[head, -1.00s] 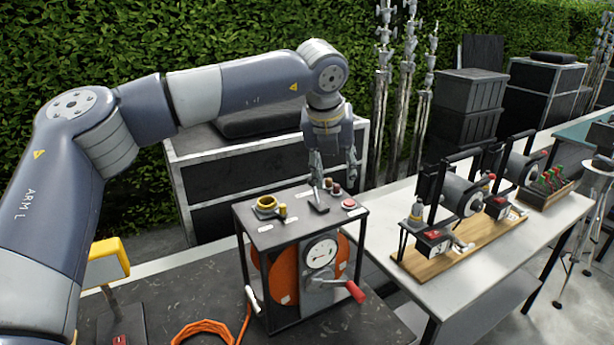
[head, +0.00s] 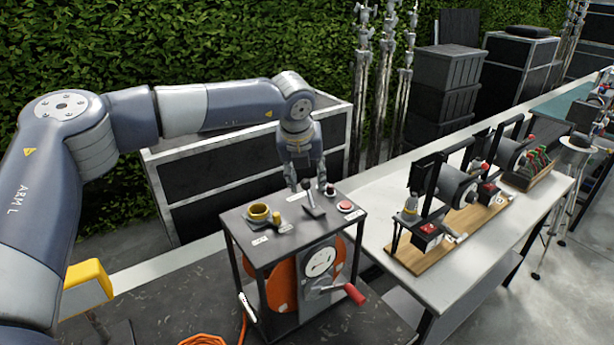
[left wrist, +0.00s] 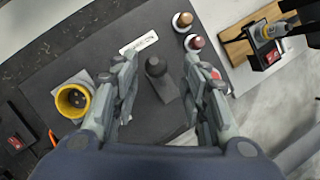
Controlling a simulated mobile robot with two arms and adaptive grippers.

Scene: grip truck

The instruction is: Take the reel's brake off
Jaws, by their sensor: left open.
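The reel (head: 283,285) is an orange drum inside a black frame with a dark top panel (head: 250,241). A short black lever (head: 312,208) with a rounded knob stands on that panel, tilted. I cannot tell from its markings whether it is the brake. My left gripper (head: 308,186) is open just above the panel. In the left wrist view the lever (left wrist: 157,70) lies between the spread fingers (left wrist: 158,62), apart from both. A red-handled crank (head: 353,293) is on the reel's front. My right gripper is not in view.
On the panel are a yellow-ringed socket (head: 259,212), a small yellow-topped control (head: 276,218) and a red button (head: 346,206). A white table (head: 470,260) with a wooden board (head: 450,250) stands at right. A dark case (head: 240,165) stands behind the reel.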

